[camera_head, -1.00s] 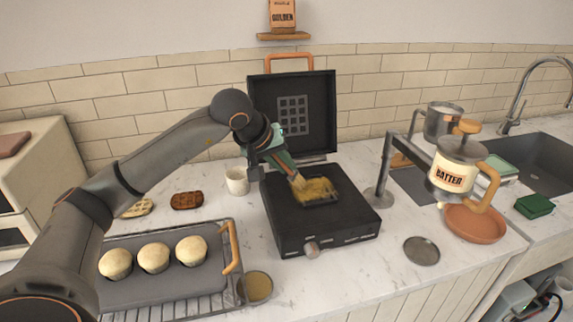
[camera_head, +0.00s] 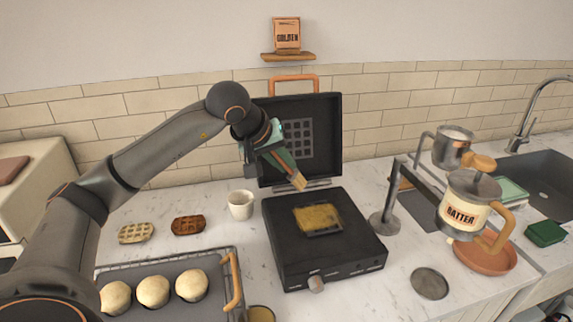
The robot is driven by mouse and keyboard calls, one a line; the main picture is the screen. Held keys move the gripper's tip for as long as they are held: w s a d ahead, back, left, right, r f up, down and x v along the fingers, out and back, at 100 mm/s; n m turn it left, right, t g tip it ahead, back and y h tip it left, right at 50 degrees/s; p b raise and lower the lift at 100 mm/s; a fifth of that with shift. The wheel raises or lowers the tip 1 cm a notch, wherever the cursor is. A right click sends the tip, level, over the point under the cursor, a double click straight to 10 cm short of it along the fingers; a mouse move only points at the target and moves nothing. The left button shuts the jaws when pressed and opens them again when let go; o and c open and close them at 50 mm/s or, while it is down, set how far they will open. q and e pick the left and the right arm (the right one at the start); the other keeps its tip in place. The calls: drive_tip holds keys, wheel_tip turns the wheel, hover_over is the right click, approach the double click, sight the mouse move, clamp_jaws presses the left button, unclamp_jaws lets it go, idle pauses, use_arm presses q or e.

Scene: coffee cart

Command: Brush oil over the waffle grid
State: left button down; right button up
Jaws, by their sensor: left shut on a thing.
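The open waffle iron (camera_head: 280,240) stands on the counter with its black lid (camera_head: 322,160) raised at the back. Its lower grid (camera_head: 318,219) looks mostly golden yellow, with a dark strip at the front edge. My left gripper (camera_head: 272,147) is shut on a brush (camera_head: 297,179) with a green handle and pale bristles. The bristles hang above the back part of the iron, apart from the grid. The fingertips are partly hidden by the wrist. My right gripper is not in view. A small cup of yellow liquid (camera_head: 261,314) shows at the bottom edge.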

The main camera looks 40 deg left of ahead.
use_arm(q)
drive_tip(key=shift+r+p, duration=0.65)
drive_tip(key=shift+r, duration=0.55)
